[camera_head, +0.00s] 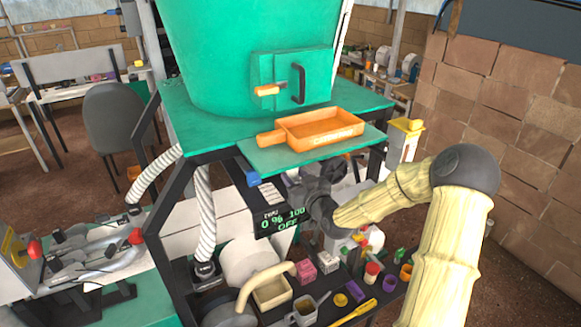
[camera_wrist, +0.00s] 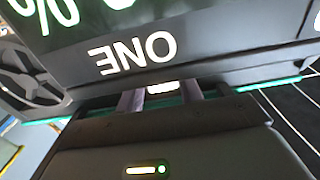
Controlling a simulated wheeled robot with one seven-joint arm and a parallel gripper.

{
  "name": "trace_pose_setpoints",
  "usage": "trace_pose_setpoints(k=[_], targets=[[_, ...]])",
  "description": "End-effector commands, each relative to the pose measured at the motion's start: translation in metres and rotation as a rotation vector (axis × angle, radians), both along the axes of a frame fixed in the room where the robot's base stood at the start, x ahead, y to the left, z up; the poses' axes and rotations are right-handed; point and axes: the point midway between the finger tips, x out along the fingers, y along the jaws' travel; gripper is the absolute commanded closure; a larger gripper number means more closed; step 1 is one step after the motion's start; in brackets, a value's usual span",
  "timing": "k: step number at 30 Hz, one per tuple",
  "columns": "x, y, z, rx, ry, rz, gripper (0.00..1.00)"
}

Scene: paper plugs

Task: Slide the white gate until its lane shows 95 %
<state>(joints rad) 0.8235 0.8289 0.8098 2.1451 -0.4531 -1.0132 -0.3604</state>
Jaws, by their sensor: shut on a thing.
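My gripper (camera_head: 308,196) is below the front edge of the green tank stand, beside a dark display panel (camera_head: 281,222). In the wrist view, the two fingers of my gripper (camera_wrist: 161,93) are shut on a small white piece (camera_wrist: 161,87), which looks like part of the white gate. It lies just under a dark panel (camera_wrist: 215,45) lettered "ONE", upside down, with part of a green "%". The rest of the gate is hidden by my gripper and the panel.
An orange tray (camera_head: 320,130) lies on the green shelf (camera_head: 262,158) above my gripper. A lower dark shelf holds a beige box (camera_head: 272,292), pink blocks (camera_head: 305,271) and several small items. A white ribbed hose (camera_head: 204,215) hangs left of the panel.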

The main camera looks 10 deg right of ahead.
Motion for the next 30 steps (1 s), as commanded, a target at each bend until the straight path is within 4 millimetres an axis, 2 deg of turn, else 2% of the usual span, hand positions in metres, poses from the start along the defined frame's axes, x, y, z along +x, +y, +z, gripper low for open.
trace_pose_setpoints(k=[21,22,25,30], targets=[[0.0022,0.0004,-0.0004,0.0,0.001,0.0,0.84],[0.0022,0.0004,-0.0004,0.0,0.001,0.0,0.62],[0.0021,0.0004,-0.0004,0.0,0.001,0.0,0.42],[0.002,0.0005,-0.0003,0.0,0.001,0.0,0.42]])
